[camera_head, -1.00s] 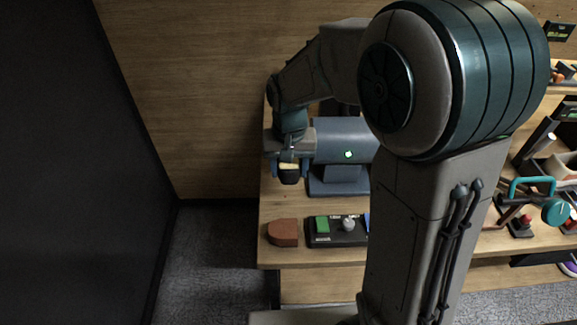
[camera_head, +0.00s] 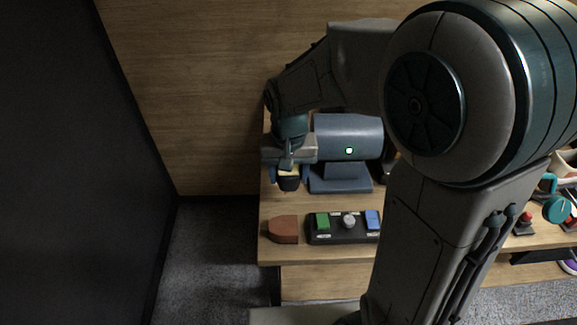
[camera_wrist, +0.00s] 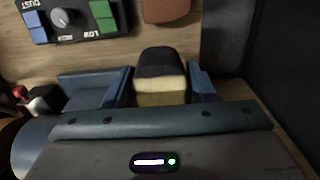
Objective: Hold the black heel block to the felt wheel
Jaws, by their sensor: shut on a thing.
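My gripper (camera_head: 288,176) is at the left end of the blue-grey machine (camera_head: 348,135) on the workbench, above the bench top. It is shut on the black heel block (camera_head: 289,184). In the wrist view the block (camera_wrist: 161,62) sits between the two blue fingers, its dark rounded end pointing away from the palm and a cream band nearer the palm. I cannot make out the felt wheel; the machine's left end is behind my gripper. Contact between block and wheel cannot be told. A small green light shows on the machine.
A control box (camera_head: 342,228) with a green button, a grey knob and a blue button stands at the bench front. A red-brown block (camera_head: 283,229) lies left of it. A dark panel (camera_head: 70,150) stands at far left. My arm hides much of the right side.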

